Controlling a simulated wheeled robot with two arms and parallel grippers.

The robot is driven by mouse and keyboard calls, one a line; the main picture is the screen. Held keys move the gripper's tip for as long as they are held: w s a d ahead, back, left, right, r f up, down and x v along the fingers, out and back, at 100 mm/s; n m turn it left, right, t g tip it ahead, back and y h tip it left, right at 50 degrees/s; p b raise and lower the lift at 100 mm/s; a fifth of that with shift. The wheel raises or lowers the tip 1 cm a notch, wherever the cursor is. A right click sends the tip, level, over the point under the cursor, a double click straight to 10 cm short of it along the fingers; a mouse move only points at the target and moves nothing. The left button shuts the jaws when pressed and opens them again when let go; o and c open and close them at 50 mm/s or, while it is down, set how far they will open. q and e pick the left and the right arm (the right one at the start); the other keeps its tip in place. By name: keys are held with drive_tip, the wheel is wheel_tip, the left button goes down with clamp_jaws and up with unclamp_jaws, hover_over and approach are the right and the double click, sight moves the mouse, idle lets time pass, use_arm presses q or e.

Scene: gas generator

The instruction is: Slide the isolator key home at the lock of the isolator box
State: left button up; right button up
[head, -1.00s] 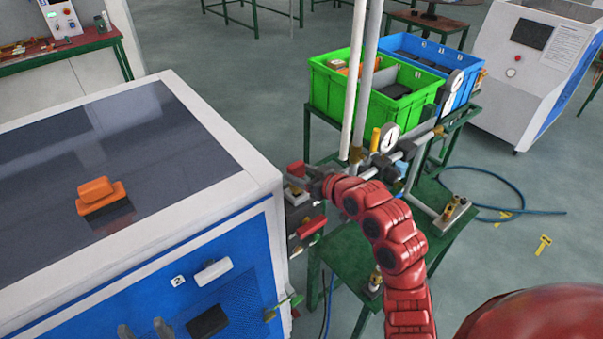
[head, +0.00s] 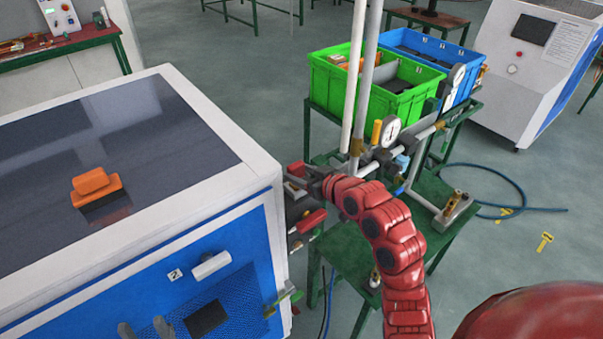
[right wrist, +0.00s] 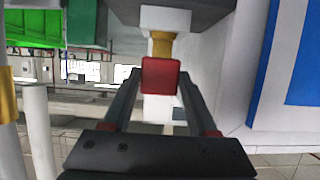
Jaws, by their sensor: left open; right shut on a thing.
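The isolator key's red head (right wrist: 161,76) sits between the fingertips of my right gripper (right wrist: 160,82) in the right wrist view. Its brass stem (right wrist: 162,45) runs to a white lock piece (right wrist: 165,18) on the grey isolator box (right wrist: 210,10). I cannot tell how deep the stem sits in the lock. In the head view my right gripper (head: 307,178) is at the side of the white and blue cabinet; the key is hard to make out there. My left gripper (head: 144,329) shows only its grey fingertips, apart and empty, at the bottom edge before the blue panel.
The white and blue cabinet (head: 235,175) carries an orange-handled item (head: 96,186) on its dark top. A red handle (head: 311,221) is just below my right gripper. A green stand (head: 345,255) with pipes and a gauge (head: 388,132) is close by, with a green crate (head: 335,95) behind.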

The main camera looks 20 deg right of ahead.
drive_tip(key=o, duration=1.5)
drive_tip(key=shift+s+d, duration=0.15)
drive_tip(key=shift+s, duration=0.15)
drive_tip(key=p+v, duration=1.3)
drive_tip(key=v, duration=0.3)
drive_tip(key=shift+s+d+r, duration=0.15)
drive_tip(key=shift+s+r, duration=0.05)
drive_tip(key=shift+s, duration=0.1)
drive_tip(key=shift+w, duration=0.1)
